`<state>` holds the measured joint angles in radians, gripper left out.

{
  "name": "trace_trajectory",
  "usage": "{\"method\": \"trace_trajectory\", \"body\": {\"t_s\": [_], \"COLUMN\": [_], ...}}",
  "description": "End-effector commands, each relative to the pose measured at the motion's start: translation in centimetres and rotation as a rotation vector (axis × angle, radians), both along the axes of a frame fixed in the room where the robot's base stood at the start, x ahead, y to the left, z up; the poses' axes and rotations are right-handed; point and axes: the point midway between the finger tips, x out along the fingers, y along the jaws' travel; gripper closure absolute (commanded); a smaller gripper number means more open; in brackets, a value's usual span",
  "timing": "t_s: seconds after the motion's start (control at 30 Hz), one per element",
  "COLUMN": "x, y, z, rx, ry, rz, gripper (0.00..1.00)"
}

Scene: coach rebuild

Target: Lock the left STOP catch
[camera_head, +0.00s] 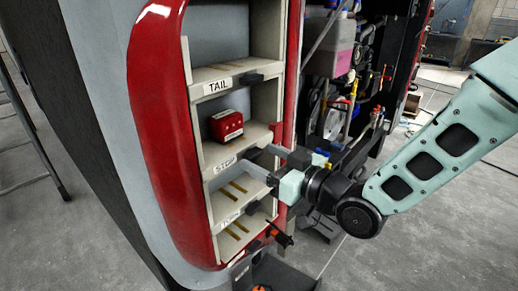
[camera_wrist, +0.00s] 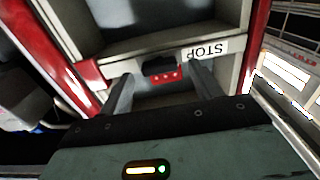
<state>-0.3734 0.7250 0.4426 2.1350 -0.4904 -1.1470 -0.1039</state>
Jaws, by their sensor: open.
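The left STOP catch (camera_wrist: 158,65) is a small black block on the front edge of the shelf, beside the white STOP label (camera_wrist: 205,50), which appears upside down in the wrist view. A red lamp box (camera_head: 226,125) sits on that shelf; its red face (camera_wrist: 168,76) shows past the catch in the wrist view. My gripper (camera_wrist: 163,88) is open. Its two grey fingers stand either side of the catch, with nothing visibly clamped. In the head view, the fingers reach in from the right at the STOP shelf and partly hide the catch. I cannot tell whether the catch is locked.
The TAIL shelf (camera_head: 215,86) is above, with its own black catch (camera_head: 250,78). A lower shelf carries another black catch (camera_head: 252,207). A red curved body panel (camera_head: 160,120) borders the shelves on the left. Pipes and machinery (camera_head: 345,80) stand close on the right.

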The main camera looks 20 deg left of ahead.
Motion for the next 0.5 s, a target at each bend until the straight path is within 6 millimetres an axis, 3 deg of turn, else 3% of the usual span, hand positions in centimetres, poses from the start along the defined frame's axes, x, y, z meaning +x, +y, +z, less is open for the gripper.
{"method": "trace_trajectory", "body": {"t_s": [0.2, 0.5], "x": [0.7, 0.7], "y": [1.6, 1.7], "z": [0.0, 0.0], "rx": [0.000, 0.000], "ry": [0.000, 0.000], "rz": [0.000, 0.000], "gripper": [0.36, 0.36]}}
